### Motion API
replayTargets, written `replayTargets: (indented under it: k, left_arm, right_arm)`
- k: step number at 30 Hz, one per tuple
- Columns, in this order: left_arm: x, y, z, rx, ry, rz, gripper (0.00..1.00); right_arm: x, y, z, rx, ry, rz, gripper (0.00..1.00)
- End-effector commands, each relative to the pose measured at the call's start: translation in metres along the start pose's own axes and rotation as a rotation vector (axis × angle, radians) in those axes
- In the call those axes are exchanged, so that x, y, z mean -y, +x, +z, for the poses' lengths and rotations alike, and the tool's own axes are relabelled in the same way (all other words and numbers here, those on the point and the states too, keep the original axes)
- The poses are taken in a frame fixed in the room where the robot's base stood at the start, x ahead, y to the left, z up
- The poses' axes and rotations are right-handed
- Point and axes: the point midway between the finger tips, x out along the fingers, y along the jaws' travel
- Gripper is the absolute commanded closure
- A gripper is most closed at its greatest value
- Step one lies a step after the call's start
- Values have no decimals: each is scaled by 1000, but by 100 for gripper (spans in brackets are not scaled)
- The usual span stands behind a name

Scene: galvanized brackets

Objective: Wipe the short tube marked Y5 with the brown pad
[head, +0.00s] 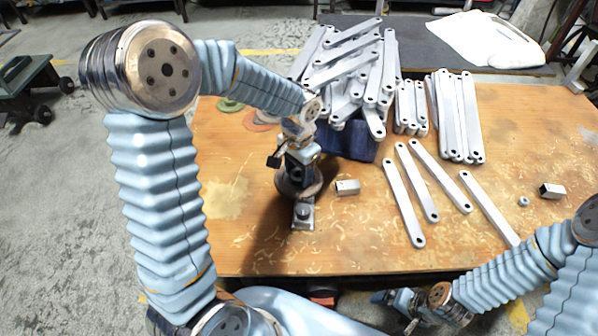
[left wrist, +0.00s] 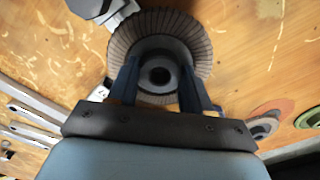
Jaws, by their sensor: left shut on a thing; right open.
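My left gripper (head: 299,172) points down and is shut on the dark knob of the round brown pad (head: 291,189). In the left wrist view my left gripper (left wrist: 158,88) has a finger on each side of the knob, and the pad's ribbed brown rim (left wrist: 186,28) spreads around it. I cannot tell whether the pad touches the table. One short tube (head: 348,187) lies just right of the pad; another (head: 552,190) lies far right. Their marks are too small to read, so I cannot tell which is Y5. My right gripper (head: 402,302) is open, low at the front.
A metal piece with a round top (head: 303,214) stands just in front of the pad. Several flat brackets (head: 404,205) lie right of centre. More are piled over a blue bin (head: 348,143) behind. A small nut (head: 523,202) lies right. The table's front left (head: 250,250) is clear.

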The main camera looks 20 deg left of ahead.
Motion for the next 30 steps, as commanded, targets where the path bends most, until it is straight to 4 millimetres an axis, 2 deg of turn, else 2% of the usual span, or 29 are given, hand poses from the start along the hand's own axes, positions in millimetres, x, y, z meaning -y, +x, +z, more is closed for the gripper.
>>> replayTargets:
  k: [1,18,30]
  left_arm:
    - [0,-14,-2,-5,1,-1,79]
    - [0,-64,-8,-6,0,-1,79]
    - [0,-69,-8,-6,0,-1,79]
  right_arm:
    - [4,-8,0,2,-1,-1,7]
    - [21,-44,2,8,-8,-7,7]
    - [22,-46,2,9,-9,-8,7]
